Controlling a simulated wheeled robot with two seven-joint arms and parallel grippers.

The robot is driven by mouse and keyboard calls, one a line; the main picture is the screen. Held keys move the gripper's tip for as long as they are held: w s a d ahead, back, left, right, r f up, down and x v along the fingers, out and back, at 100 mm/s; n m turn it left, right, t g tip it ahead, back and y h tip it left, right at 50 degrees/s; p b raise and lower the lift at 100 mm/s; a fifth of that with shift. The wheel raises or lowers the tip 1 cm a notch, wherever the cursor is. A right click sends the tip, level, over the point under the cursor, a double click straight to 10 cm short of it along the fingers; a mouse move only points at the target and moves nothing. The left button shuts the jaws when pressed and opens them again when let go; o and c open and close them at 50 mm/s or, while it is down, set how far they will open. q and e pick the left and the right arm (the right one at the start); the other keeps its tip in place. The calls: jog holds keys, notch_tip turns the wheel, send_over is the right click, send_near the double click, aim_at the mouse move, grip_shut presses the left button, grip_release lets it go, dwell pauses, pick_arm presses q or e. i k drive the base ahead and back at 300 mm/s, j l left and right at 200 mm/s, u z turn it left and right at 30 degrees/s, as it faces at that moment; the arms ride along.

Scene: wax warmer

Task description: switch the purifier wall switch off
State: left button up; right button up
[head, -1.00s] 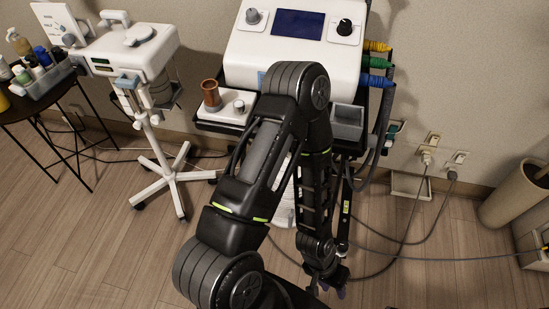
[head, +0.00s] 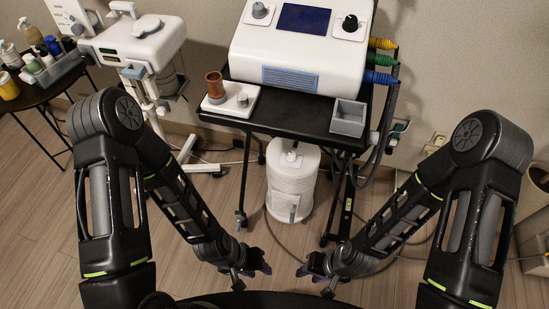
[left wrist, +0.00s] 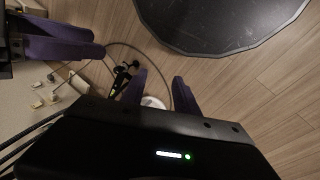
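A white round appliance (head: 292,185), likely the purifier, stands on the floor under the cart. A wall plate (head: 438,140) shows low on the wall, partly behind my right arm. Small wall fittings also show in the left wrist view (left wrist: 52,97); I cannot tell which is the purifier's switch or how it is set. My left gripper (head: 262,262) hangs left of centre, empty; its purple fingers are apart in the left wrist view (left wrist: 160,90). My right gripper (head: 302,270) is close beside it, away from the wall; its finger gap is unclear.
A black cart (head: 320,118) with a white console (head: 300,50) stands between my arms. A white wheeled stand (head: 135,45) and a dark side table (head: 40,90) are at left. Cables cross the floor at right, near a planter (head: 532,195).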

aim_at(438, 141)
jog(key=z, duration=1.15)
